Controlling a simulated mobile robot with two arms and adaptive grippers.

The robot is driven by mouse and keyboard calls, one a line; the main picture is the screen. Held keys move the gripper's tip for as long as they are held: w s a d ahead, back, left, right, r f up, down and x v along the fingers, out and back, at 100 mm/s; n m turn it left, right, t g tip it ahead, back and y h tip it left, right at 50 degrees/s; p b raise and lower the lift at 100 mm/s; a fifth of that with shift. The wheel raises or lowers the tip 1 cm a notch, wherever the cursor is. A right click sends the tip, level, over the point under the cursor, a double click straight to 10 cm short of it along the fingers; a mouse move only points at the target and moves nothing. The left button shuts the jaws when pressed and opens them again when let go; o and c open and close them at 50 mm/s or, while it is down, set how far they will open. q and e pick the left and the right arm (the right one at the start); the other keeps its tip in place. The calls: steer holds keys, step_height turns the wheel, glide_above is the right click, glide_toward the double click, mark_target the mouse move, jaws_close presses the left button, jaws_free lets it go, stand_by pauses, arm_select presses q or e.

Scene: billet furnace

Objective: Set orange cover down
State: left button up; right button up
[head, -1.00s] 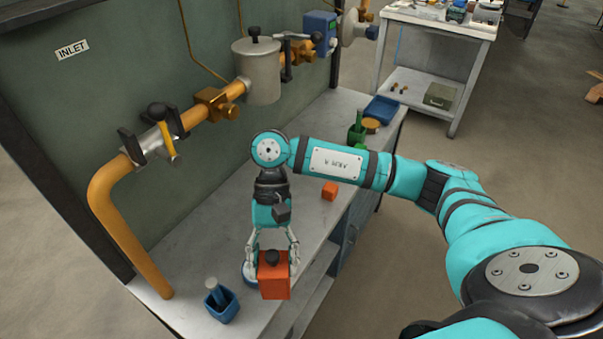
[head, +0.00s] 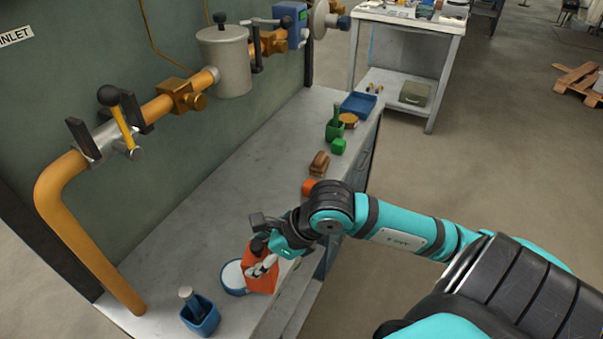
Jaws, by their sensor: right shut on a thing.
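The orange cover (head: 261,279), a red-orange box with a black knob on top, is at the front edge of the grey bench. My right gripper (head: 263,267) is shut on it, reaching in from the right, with its fingers across the cover's side. The cover overlaps a round blue dish with a white top (head: 231,280) in the picture. I cannot tell whether the cover touches the bench or hangs just above it. My left gripper is not in view.
A blue cup (head: 203,318) with a grey-topped tool stands at the front left. A small orange block (head: 310,187), a brown block (head: 319,164), green containers (head: 335,130) and a blue tray (head: 358,105) lie farther back. A yellow pipe (head: 85,240) runs along the wall. The mid-bench is clear.

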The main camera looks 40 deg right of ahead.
steer(key=m, duration=0.1)
steer(key=d+m+t+h, duration=0.1)
steer(key=shift+w+d+r+m+h+b, duration=0.2)
steer(key=shift+r+m+h+b, duration=0.1)
steer(key=shift+r+m, duration=0.1)
steer(key=shift+w+d+r, duration=0.1)
steer(key=shift+d, duration=0.15)
steer(key=w+d+f+p, duration=0.4)
steer(key=w+d+f, duration=0.1)
steer(key=w+d, duration=0.5)
steer(key=shift+w+d, duration=0.3)
steer(key=shift+w, duration=0.5)
steer(key=shift+f, duration=0.1)
steer(key=o, duration=1.3)
steer(key=shift+m, duration=0.3)
